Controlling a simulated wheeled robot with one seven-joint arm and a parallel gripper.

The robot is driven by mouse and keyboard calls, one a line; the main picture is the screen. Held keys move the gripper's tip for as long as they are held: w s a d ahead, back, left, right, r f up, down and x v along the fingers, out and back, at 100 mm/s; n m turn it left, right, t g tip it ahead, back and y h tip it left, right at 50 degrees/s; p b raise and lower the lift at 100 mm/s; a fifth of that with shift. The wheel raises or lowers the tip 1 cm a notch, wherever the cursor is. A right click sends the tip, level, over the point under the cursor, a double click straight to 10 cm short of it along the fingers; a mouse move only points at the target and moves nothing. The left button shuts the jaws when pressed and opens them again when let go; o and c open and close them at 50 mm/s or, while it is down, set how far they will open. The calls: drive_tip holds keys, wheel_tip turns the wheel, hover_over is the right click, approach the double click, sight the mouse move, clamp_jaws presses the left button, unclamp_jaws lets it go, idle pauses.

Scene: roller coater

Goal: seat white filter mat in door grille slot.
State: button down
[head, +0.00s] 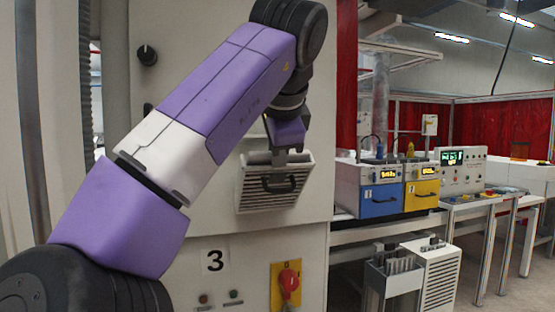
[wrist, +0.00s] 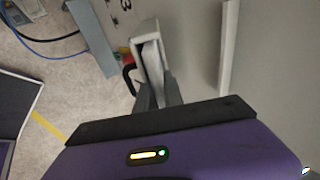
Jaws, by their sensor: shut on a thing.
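The door grille (head: 268,186) is a pale slatted box with a black handle, standing out from the cabinet door. My gripper (head: 291,150) is right above its top edge, pointing down. In the wrist view my gripper (wrist: 157,88) is shut on a thin whitish piece, the filter mat (wrist: 152,62). The mat lines up with the pale frame of the grille (wrist: 141,32), and the black handle shows beside it. The mat's lower part is hidden, so I cannot tell how deep it sits in the slot.
The cabinet door (head: 225,240) carries a "3" label and a red rotary switch (head: 288,283) below the grille. A pale upright strip (wrist: 228,45) stands on the door in the wrist view. A bench with blue (head: 382,200) and yellow units is at the right.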

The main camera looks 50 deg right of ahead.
drive_tip(key=c, duration=1.4)
unclamp_jaws()
drive_tip(key=shift+o, duration=0.2)
drive_tip(key=b+v, duration=0.1)
drive_tip(key=v, duration=0.6)
drive_tip(key=shift+s+a+r, duration=0.15)
drive_tip(key=shift+s+r, duration=0.05)
drive_tip(key=shift+a, duration=0.1)
